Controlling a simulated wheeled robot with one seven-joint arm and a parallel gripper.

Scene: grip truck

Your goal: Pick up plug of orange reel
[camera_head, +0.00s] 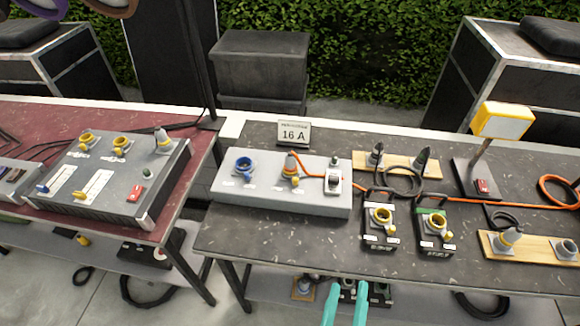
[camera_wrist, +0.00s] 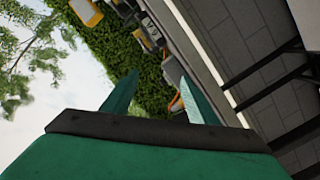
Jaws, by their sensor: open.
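The orange cable reel (camera_head: 559,191) lies at the right edge of the table in the head view, partly cut off. An orange cable runs left from it over the table.
Two black socket boxes (camera_head: 380,228) (camera_head: 434,236) stand right of the grey box. Black plugs (camera_head: 421,160) stand on a wooden board behind. A yellow lamp (camera_head: 502,121) rises at the back right. A dark red table (camera_head: 110,228) with a control box is at left.

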